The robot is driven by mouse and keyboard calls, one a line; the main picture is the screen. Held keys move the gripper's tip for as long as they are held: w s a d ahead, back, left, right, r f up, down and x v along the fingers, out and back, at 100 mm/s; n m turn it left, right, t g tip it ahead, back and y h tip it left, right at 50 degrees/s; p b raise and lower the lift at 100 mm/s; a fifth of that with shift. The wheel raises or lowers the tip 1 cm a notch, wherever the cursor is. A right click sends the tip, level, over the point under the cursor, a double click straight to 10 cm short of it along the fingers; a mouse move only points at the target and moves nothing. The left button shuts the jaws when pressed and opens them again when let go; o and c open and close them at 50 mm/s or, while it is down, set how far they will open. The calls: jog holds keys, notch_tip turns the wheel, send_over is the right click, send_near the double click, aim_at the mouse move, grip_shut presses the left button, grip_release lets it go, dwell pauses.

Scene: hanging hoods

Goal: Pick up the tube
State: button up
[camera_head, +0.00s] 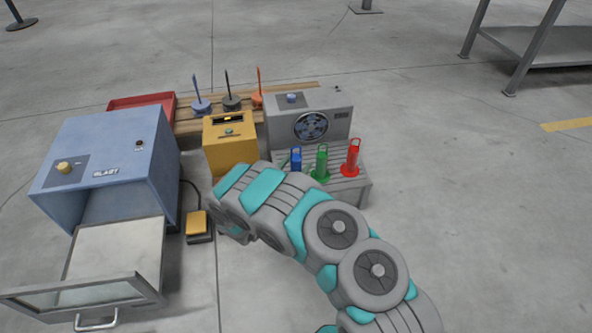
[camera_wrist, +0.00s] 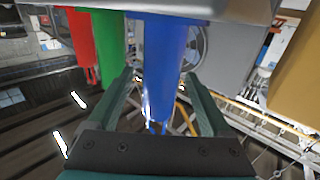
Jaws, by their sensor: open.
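Three upright tubes stand in a row on a grey slatted bench (camera_head: 347,187): a blue tube (camera_head: 296,157), a green tube (camera_head: 321,161) and a red tube (camera_head: 352,156). The task does not name a colour. In the wrist view my gripper (camera_wrist: 158,76) is open, with its dark green fingers on either side of the blue tube (camera_wrist: 165,55) and gaps showing beside it. There the green tube (camera_wrist: 109,40) and red tube (camera_wrist: 80,45) are to the left, outside the fingers. In the head view my arm hides most of the gripper and the blue tube's lower part.
A grey fan unit (camera_head: 338,108) stands behind the tubes. Rods on bases (camera_head: 231,101) stand behind.

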grip_shut()
dwell(0.7)
